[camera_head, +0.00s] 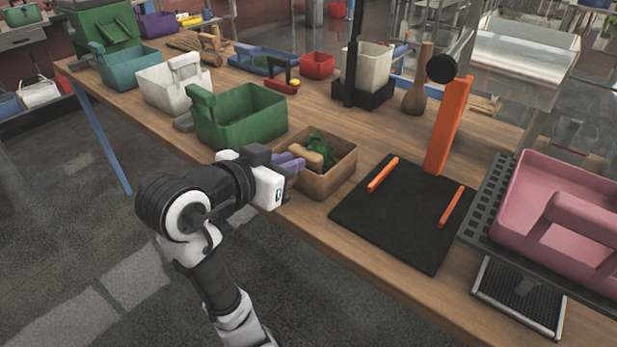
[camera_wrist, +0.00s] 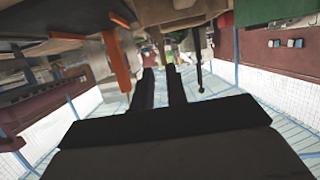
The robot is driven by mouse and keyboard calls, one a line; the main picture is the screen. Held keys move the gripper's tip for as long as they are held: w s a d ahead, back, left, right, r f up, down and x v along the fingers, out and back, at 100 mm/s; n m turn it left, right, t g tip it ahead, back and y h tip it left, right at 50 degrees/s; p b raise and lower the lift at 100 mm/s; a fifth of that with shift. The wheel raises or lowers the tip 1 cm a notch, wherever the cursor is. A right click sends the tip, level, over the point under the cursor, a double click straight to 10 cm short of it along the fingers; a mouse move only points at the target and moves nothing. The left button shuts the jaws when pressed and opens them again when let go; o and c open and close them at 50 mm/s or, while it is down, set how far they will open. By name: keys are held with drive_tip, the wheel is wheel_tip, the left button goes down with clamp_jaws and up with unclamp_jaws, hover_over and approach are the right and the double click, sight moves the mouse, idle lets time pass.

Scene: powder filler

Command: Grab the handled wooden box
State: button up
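The brown wooden box (camera_head: 335,184) sits on the near edge of the wooden table in the head view. A tan block, a green piece and lavender pieces show in or over its opening. I cannot tell which part is its handle. My gripper (camera_wrist: 160,70) shows in the wrist view as two dark fingers with a narrow gap and nothing seen between them. In the head view my wrist is at the left side of the box, close to its rim. Its fingertips are not clear there, and I cannot tell whether they touch the box.
A green handled box (camera_head: 240,118) stands just behind, with white (camera_head: 172,90) and teal (camera_head: 132,73) boxes farther left. A black mat (camera_head: 400,222) with orange bars lies to the right, below an orange post (camera_head: 447,130). A pink box (camera_head: 545,205) is far right.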

sight(335, 166)
drive_tip(key=shift+m+g, duration=0.4)
drive_tip(key=shift+g, duration=0.1)
drive_tip(key=x, duration=0.3)
drive_tip(key=s+f+x, duration=0.1)
drive_tip(key=x, duration=0.5)
drive_tip(key=shift+s+d+f, duration=0.2)
drive_tip(key=shift+d, duration=0.2)
drive_tip(key=shift+f+p+x, duration=0.15)
drive_tip(key=shift+p+x, duration=0.25)
drive_tip(key=shift+x, duration=0.9)
drive_tip(key=shift+f+p+x, duration=0.2)
drive_tip(key=shift+p+x, duration=0.15)
drive_tip(key=shift+x, duration=0.95)
drive_tip(key=shift+s, duration=0.2)
clamp_jaws()
drive_tip(key=shift+r, duration=0.25)
